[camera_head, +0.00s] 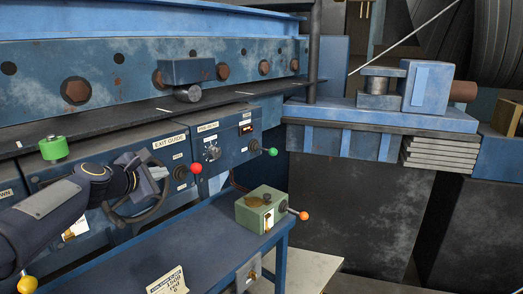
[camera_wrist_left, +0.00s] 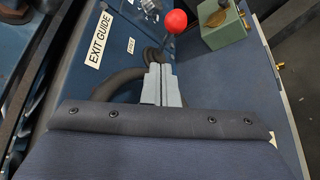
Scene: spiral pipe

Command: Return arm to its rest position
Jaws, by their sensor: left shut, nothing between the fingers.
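My left arm (camera_head: 50,215) reaches in from the lower left in the head view. Its left gripper (camera_head: 160,172) is in front of the EXIT GUIDE panel, by a dark handwheel (camera_head: 128,212). In the left wrist view the grey fingers of the left gripper (camera_wrist_left: 162,78) are together and empty, with the wheel's rim (camera_wrist_left: 120,82) beside and partly behind them. I cannot tell whether they touch the wheel. My right gripper is in neither view.
A red-knobbed lever (camera_head: 196,168) is just right of the gripper; a green-knobbed lever (camera_head: 272,152) is farther right. A green box (camera_head: 262,209) with an orange knob stands on the blue bench (camera_head: 185,240). A green cap (camera_head: 54,148) is near the forearm. Open space lies above the bench.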

